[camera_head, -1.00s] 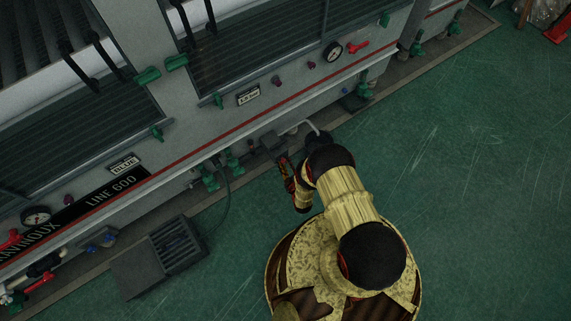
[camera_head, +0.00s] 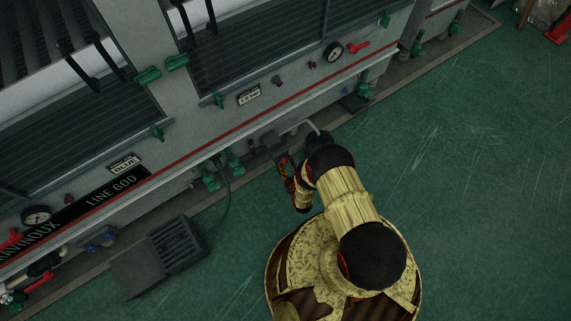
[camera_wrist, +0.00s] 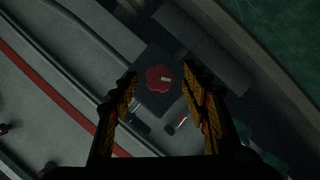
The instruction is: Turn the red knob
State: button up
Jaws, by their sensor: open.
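The red knob (camera_wrist: 158,78) shows in the wrist view as a round, lobed disc with a small pale mark. It sits on a dark block (camera_wrist: 158,100) beside the grey machine. My gripper (camera_wrist: 160,88) is open, with one yellow-and-black finger to the left and one to the right of the knob in the picture. No contact shows, and I cannot tell how far off the knob is. In the head view my gripper (camera_head: 290,165) is low by the machine's lower front, partly hidden, and the knob cannot be made out there.
The grey machine (camera_head: 300,100) with a red stripe, green handles and gauges runs diagonally along the left. A pipe (camera_head: 303,125) curves beside my wrist. A dark grated box (camera_head: 175,245) stands on the floor at lower left. The green floor (camera_head: 470,200) at right is clear.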

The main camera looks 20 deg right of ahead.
jog(key=v, duration=0.7)
jog(key=shift+s, duration=0.25)
jog(key=shift+r, duration=0.1)
